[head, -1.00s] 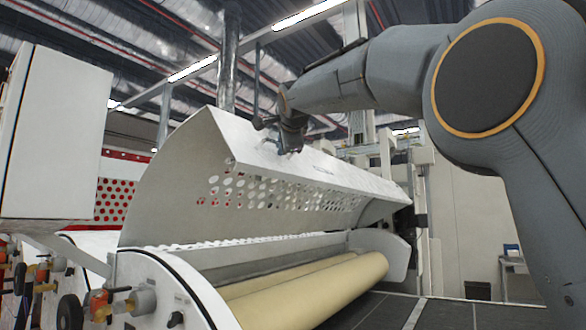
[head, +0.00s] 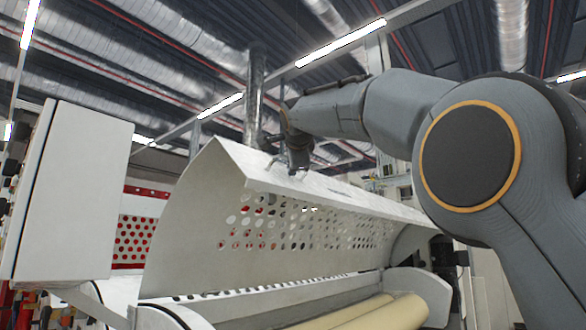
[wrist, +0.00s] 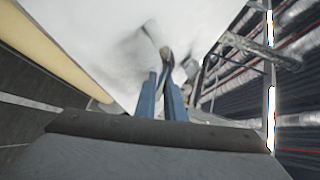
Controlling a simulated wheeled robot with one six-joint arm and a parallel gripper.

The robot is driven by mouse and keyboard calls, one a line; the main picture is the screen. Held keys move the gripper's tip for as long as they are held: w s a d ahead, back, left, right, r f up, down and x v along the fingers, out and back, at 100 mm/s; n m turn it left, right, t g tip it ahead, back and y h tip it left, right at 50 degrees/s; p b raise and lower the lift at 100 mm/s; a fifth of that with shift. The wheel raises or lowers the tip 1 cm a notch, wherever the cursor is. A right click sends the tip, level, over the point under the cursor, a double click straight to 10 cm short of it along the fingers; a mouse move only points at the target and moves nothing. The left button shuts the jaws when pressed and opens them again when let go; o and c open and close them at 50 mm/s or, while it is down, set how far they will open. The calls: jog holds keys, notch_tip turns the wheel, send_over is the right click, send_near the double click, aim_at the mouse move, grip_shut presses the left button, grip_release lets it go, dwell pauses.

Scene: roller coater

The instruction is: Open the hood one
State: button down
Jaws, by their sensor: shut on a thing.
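The hood (head: 190,220) is a long, curved white cover with a band of round holes, and it stands raised over the machine. Under it the cream rollers (head: 385,315) show at the bottom of the head view. My gripper (head: 293,168) is at the upper front edge of the hood, shut on what looks like its handle. In the wrist view the hood's white surface (wrist: 95,35) fills the upper middle. The two blue fingers of my gripper (wrist: 162,68) reach to a small handle-like part there; the exact grip is blurred.
A white cabinet (head: 80,195) stands to the left of the hood. Ceiling ducts and lamps (head: 340,42) are high above. A dark motor-like part (head: 443,255) is at the hood's right end.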

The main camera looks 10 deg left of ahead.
jog(key=shift+r, duration=0.15)
jog(key=c, duration=2.1)
grip_release()
jog(key=shift+s+d, duration=0.1)
jog(key=shift+b+v, duration=2.4)
jog(key=shift+v, duration=1.45)
jog(key=shift+s, duration=0.1)
